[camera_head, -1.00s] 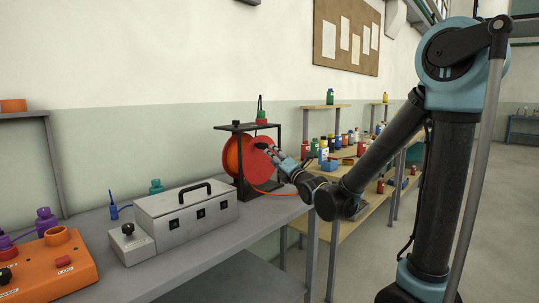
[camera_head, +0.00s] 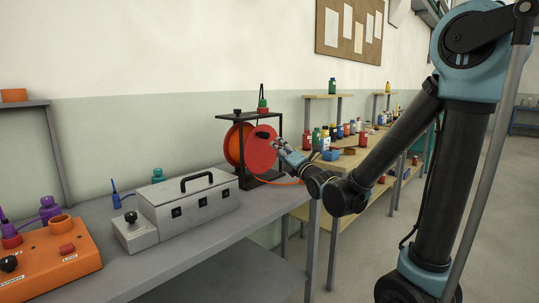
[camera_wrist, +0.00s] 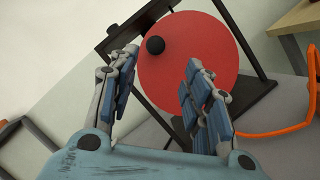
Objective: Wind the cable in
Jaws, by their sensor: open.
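A cable reel with a red side disc (camera_head: 260,158) stands in a black frame (camera_head: 280,135) on the grey bench. A black crank knob (camera_wrist: 155,45) sticks out from the disc; in the wrist view it is near the disc's upper left. An orange cable (camera_wrist: 285,133) leaves the reel and runs to the right; it also lies on the bench in the head view (camera_head: 282,184). My gripper (camera_head: 277,144) is open in front of the disc. In the wrist view the fingers (camera_wrist: 162,66) are spread with nothing between them, and the knob appears beyond them, apart from both.
A grey metal box with a black handle (camera_head: 190,205) stands left of the reel. An orange control box (camera_head: 50,255) is at the far left. A wooden table (camera_head: 350,160) with several bottles is behind to the right.

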